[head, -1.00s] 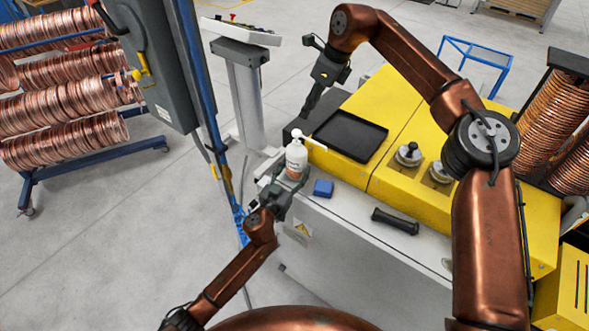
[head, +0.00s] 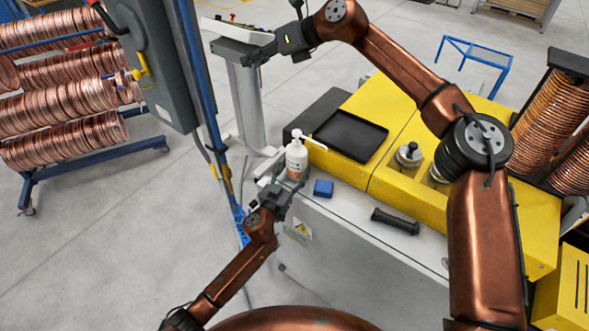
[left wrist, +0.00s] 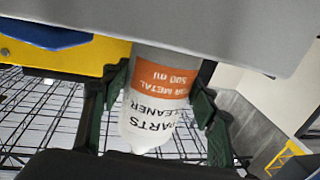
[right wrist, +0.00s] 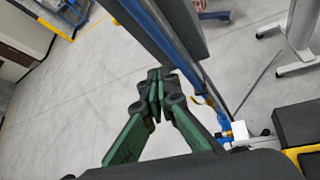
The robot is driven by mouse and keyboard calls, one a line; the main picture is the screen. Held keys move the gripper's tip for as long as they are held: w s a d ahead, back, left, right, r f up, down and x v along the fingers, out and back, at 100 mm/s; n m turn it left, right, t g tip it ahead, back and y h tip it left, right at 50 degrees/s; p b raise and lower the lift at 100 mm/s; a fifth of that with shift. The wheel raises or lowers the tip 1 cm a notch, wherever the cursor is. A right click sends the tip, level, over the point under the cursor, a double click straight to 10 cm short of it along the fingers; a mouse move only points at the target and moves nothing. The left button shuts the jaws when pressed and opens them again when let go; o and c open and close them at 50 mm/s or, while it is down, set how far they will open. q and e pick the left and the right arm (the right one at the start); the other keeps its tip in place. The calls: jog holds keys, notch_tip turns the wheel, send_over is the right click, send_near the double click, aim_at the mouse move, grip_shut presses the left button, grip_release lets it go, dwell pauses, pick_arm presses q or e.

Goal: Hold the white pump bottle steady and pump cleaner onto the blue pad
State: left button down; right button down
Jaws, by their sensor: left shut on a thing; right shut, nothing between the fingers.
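The white pump bottle (head: 297,158) stands upright at the left end of the light grey worktop, its nozzle pointing right. My left gripper (head: 283,188) is shut around its lower body. The left wrist view shows the bottle (left wrist: 155,110), with an orange band and inverted "PARTS CLEANER" lettering, between the fingers (left wrist: 158,115). The blue pad (head: 323,188) lies on the worktop just right of the bottle, apart from it. My right gripper (head: 255,55) is high at the top, away from the bottle; its fingers (right wrist: 157,85) are shut and empty.
A black tray (head: 350,135) lies on the yellow machine top behind the bottle. A black handle-like object (head: 395,221) lies right of the pad. Metal knobs (head: 409,154) stand farther right. A grey pedestal panel (head: 240,31) stands near my right gripper. Copper coils (head: 65,90) hang at far left.

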jog(key=w+a+r+m+t+y, duration=0.1)
jog(key=w+r+m+t+y, duration=0.2)
jog(key=r+m, duration=0.45)
jog(key=w+a+r+m+t+y, duration=0.15)
jog(key=r+m+t, duration=0.25)
jog(key=r, duration=0.6)
jog(key=w+d+m+t+h, duration=0.6)
jog(key=w+d+m, duration=0.3)
jog(key=m, duration=0.7)
jog(key=d+f+m+g+h, duration=0.25)
jog(key=f+m, duration=0.25)
jog(key=f, duration=0.3)
jog(key=d+f+m+g+h, duration=0.2)
jog(key=f+m+h, duration=0.2)
jog(key=f+m, duration=0.3)
jog(key=shift+s+d+f+m+g+h, duration=0.25)
jog(key=shift+s+f+g, duration=1.15)
jog(key=shift+s+f, duration=1.6)
jog(key=shift+s+d+f+m+g+h, duration=0.2)
jog(key=shift+s+f+g, duration=1.25)
jog(key=shift+f, duration=2.9)
jog(key=shift+s+f+m+g+h, duration=0.4)
jog(key=shift+s+f+g, duration=0.9)
jog(key=shift+s+f, duration=1.75)
